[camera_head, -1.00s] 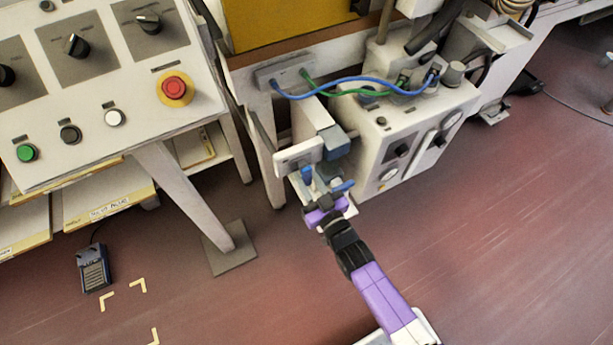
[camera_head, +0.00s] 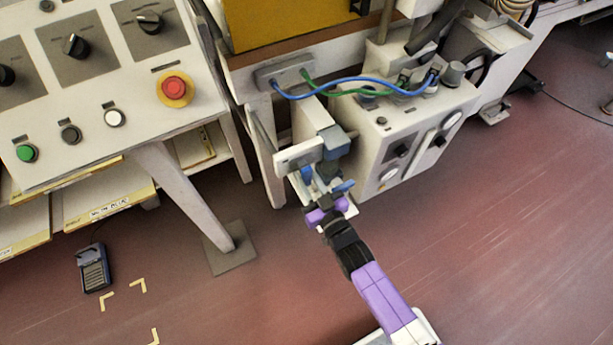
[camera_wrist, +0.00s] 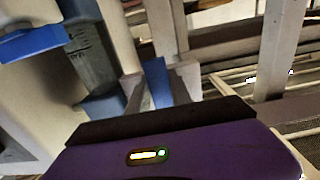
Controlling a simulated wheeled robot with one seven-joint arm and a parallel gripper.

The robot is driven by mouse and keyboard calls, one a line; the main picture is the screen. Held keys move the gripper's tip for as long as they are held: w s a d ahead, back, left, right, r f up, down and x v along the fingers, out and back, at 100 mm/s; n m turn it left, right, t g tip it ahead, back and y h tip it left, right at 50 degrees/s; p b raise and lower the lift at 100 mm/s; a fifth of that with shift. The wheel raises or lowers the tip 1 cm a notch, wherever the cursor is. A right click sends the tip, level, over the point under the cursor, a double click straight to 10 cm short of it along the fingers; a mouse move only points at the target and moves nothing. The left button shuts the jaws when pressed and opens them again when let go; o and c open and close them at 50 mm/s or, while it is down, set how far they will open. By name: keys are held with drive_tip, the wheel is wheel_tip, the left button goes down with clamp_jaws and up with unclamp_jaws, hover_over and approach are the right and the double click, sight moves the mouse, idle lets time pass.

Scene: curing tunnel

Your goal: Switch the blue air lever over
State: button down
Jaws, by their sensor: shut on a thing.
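Two small blue parts show by the pale bracket at the end of the machine's arm in the head view. One blue part (camera_head: 307,173) stands just left of my gripper, the other (camera_head: 344,186) just right of it. My gripper (camera_head: 326,192), purple and black, is at these parts and shut on the blue air lever; its fingers hide most of the contact. In the wrist view, a blue upright piece (camera_wrist: 157,80) rises just beyond the dark edge of my gripper. Another blue part (camera_wrist: 32,43) lies at the upper left. The exact lever angle is hard to tell.
A white box (camera_head: 405,145) with knobs and blue and green hoses stands right of my gripper. A control panel (camera_head: 85,75) with a red button is at the left, with a table leg (camera_head: 185,195) below. Open floor (camera_head: 480,255) lies to the right.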

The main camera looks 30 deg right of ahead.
sight(311, 156)
drive_tip(key=shift+d+n, duration=0.1)
drive_tip(key=shift+n, duration=0.2)
drive_tip(key=n, duration=0.1)
drive_tip(key=n+b, duration=0.1)
drive_tip(key=shift+d+n, duration=0.3)
drive_tip(key=shift+d, duration=0.05)
drive_tip(key=n+b, duration=0.1)
drive_tip(key=n, duration=0.2)
drive_tip(key=d+r+n+b, duration=0.1)
drive_tip(key=n, duration=0.2)
drive_tip(key=d+n+b, duration=0.1)
drive_tip(key=n, duration=0.3)
drive_tip(key=shift+r, duration=0.4)
drive_tip(key=n, duration=0.2)
drive_tip(key=r+n+b, duration=0.1)
drive_tip(key=n, duration=0.1)
drive_tip(key=shift+d+r+n, duration=0.1)
drive_tip(key=shift+r+n, duration=0.1)
drive_tip(key=shift+n, duration=0.1)
drive_tip(key=c, duration=1.2)
unclamp_jaws()
drive_tip(key=shift+o, duration=0.2)
